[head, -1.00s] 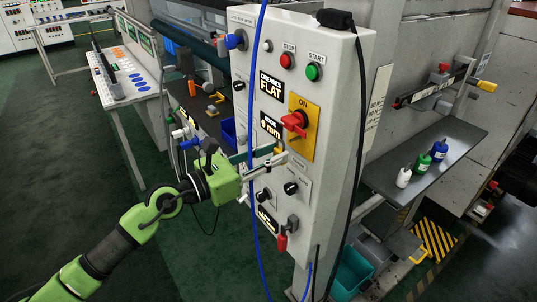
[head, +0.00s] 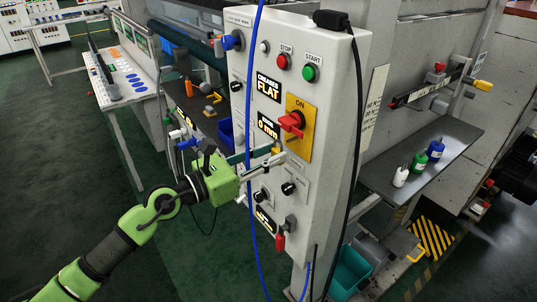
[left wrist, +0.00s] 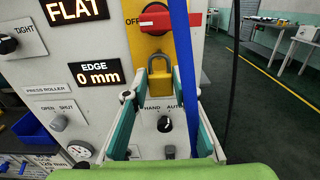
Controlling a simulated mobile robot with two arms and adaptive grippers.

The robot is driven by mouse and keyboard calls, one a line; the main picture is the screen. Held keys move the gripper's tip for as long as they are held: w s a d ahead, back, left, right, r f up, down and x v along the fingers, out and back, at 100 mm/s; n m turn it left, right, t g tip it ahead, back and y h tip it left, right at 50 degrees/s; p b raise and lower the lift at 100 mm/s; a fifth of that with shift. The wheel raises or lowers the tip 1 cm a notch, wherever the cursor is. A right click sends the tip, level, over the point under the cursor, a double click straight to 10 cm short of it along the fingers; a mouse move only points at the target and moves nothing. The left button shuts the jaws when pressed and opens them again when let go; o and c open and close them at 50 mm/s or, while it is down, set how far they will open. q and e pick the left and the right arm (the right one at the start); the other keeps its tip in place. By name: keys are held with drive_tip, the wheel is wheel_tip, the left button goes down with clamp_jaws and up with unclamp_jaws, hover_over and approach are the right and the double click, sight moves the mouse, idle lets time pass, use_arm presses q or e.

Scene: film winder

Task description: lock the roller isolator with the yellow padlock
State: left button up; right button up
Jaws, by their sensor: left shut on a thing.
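The isolator is a red rotary handle (head: 291,122) on a yellow plate (head: 303,147) on the grey control panel. ON is printed above the handle. In the left wrist view the red handle (left wrist: 156,21) lies across, with OFF at its left end. I cannot tell whether the shackle touches the plate. My right gripper is in neither view.
A blue cable (head: 249,100) hangs in front of the panel, close to my left gripper. A shelf (head: 440,150) with small bottles stands to the right.

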sight(275, 153)
use_arm(q)
drive_tip(key=shift+d, duration=0.1)
drive_tip(key=shift+x, duration=1.4)
drive_tip(key=shift+w+f+p, duration=0.1)
drive_tip(key=shift+p, duration=0.2)
drive_tip(key=shift+x, duration=0.75)
drive_tip(key=shift+f, duration=0.35)
idle(0.5)
drive_tip(key=o, duration=1.2)
drive_tip(key=shift+d, duration=0.1)
